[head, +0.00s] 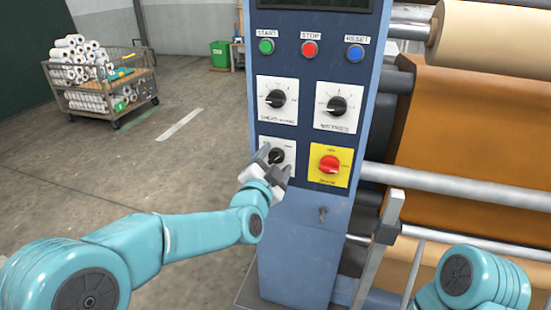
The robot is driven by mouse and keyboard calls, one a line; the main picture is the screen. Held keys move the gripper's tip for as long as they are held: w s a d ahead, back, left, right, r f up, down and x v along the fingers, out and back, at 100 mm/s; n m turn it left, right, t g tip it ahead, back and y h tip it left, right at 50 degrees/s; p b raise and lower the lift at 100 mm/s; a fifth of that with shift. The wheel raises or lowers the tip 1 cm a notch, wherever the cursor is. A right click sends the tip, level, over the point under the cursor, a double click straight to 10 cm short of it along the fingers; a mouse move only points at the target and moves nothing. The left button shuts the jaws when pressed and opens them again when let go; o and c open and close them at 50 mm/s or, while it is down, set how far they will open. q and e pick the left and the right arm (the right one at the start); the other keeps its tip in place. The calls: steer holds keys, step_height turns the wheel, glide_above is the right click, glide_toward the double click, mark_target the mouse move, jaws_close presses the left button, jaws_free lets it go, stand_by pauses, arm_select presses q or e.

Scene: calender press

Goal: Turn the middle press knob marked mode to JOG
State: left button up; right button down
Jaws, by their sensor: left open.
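The press's blue control column (311,215) stands in the middle of the head view. A white plate low on its left carries a black knob (276,156). The plate's name is hidden behind my gripper, so I cannot read MODE or JOG. The knob's pointer setting is too small to tell. My left gripper (274,162) is open in front of this plate. Its fingers are on either side of the knob, with one at its left and one at its lower right. I cannot tell whether they touch it. My right gripper is not seen; only part of that arm shows at lower right.
Two black dials, speed (276,99) and nip press (338,105), sit above. A red knob on a yellow plate (329,166) is close to the right. Green (266,46), red (309,49) and blue (355,53) buttons line the top. Rollers (470,188) stand at right.

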arm_select(q)
steer(key=shift+w+d, duration=0.15)
steer(key=shift+w, duration=0.35)
steer(key=c, duration=1)
steer(key=shift+c, duration=0.2)
